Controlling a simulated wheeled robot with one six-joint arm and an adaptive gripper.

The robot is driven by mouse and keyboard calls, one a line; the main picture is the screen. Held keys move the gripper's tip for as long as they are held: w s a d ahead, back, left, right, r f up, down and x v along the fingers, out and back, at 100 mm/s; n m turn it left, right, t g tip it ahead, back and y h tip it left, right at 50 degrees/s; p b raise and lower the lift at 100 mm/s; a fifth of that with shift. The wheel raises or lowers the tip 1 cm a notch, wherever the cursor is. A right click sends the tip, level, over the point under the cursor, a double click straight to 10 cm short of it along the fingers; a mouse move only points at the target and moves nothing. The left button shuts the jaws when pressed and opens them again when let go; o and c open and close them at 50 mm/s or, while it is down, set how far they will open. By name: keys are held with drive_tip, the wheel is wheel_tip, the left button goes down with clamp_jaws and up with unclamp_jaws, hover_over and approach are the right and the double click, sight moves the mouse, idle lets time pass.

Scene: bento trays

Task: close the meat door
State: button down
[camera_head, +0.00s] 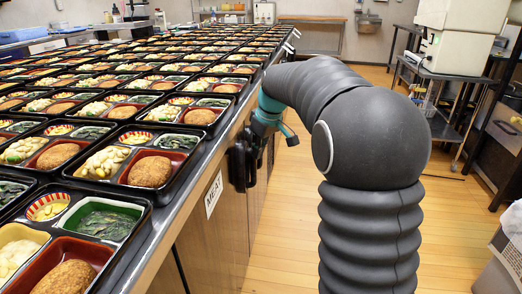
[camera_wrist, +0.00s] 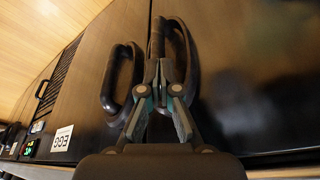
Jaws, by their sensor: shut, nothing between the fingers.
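The meat door (camera_head: 212,240) is a brown cabinet front under the counter, with a white MEAT label (camera_head: 213,194). Dark handles (camera_head: 239,165) stand out at its far side in the head view. In the wrist view one black looped handle (camera_wrist: 109,85) is on the left panel and another (camera_wrist: 188,50) is on the right dark panel (camera_wrist: 255,75). My gripper (camera_wrist: 164,72) is shut and empty, its tips overlapping the right handle's loop; contact is unclear. A narrow dark seam runs between the panels. I cannot tell whether the door is fully flush.
Many bento trays (camera_head: 130,165) cover the counter (camera_head: 165,225) above the doors. Wooden floor (camera_head: 285,225) is open along the cabinets. A metal cart (camera_head: 455,75) stands at the back right. Another white label (camera_wrist: 62,138) is on the left panel.

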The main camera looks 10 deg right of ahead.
drive_tip(key=s+d+r, duration=0.4)
drive_tip(key=s+r, duration=0.2)
drive_tip(key=r, duration=0.4)
drive_tip(key=s+f+m+h, duration=0.1)
drive_tip(key=s+f+m, duration=0.4)
drive_tip(key=f, duration=0.2)
drive_tip(key=s+a+f+m+t, duration=0.1)
drive_tip(key=s+a+f, duration=0.1)
drive_tip(key=s, duration=1)
drive_tip(key=s+a+f+t, duration=0.1)
drive_tip(key=s+a+f, duration=0.1)
drive_tip(key=s, duration=1)
drive_tip(key=shift+s+f+m+t+h, duration=0.25)
drive_tip(key=shift+f+m+t+h, duration=0.15)
drive_tip(key=shift+a, duration=0.1)
